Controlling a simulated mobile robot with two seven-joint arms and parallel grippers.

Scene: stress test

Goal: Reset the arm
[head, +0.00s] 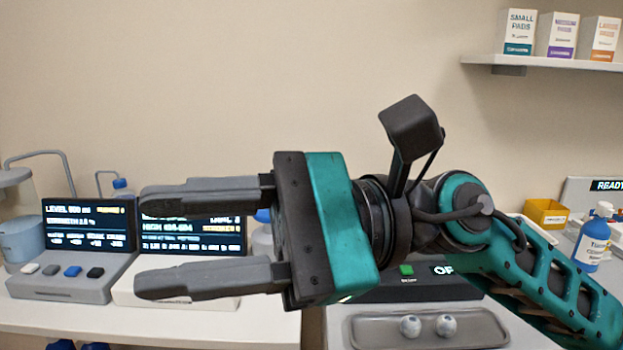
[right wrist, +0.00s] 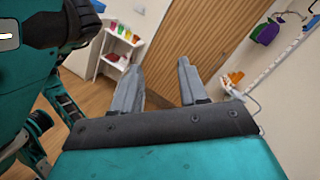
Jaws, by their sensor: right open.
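My right gripper (head: 205,238) is raised in front of the counter in the head view, with its arm coming in from the right. Its two grey fingers point left and stand well apart with nothing between them. In the right wrist view the gripper (right wrist: 160,85) is also open and empty, with a wooden door (right wrist: 190,45) and floor beyond it. My left gripper does not show in either view.
Behind the gripper, consoles with screens (head: 85,222) stand on a white counter (head: 230,325). A grey tray (head: 370,335) holds two pale balls (head: 410,326). A blue bottle (head: 594,240) and yellow bin (head: 546,212) are at right. Boxes (head: 519,32) stand on a wall shelf (head: 540,63).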

